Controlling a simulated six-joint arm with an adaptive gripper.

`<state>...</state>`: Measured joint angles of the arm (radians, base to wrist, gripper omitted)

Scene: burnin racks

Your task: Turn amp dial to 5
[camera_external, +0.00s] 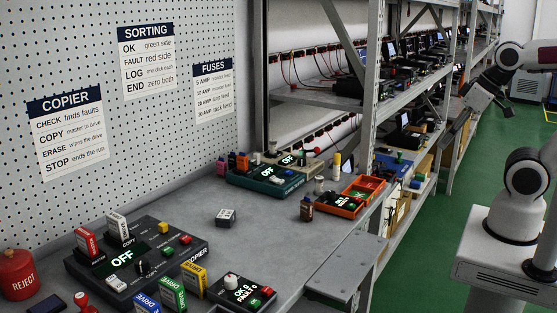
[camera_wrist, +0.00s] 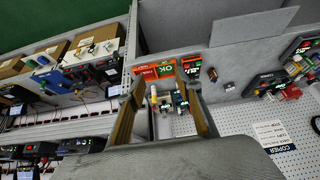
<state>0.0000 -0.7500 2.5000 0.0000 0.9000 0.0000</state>
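No dial marked amp can be read in either view. The teal console (camera_external: 262,184) stands against the pegboard with green OFF displays, below the FUSES sign; its small controls are too small to tell apart. The orange tray unit (camera_external: 352,209) beside it has a lit display and also shows in the wrist view (camera_wrist: 141,73). The black COPIER console (camera_external: 150,284) at front left has a black knob (camera_external: 141,266). My gripper (camera_external: 456,130) hangs in the air at the upper right, away from the consoles. In the wrist view its fingers (camera_wrist: 158,80) are spread and empty.
A small black box (camera_external: 240,295) with a white knob stands at the bench front. A brown bottle (camera_external: 307,208) and a small grey box (camera_external: 226,216) stand mid-bench. A shelf post (camera_external: 375,90) and loaded shelves rise at the right.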

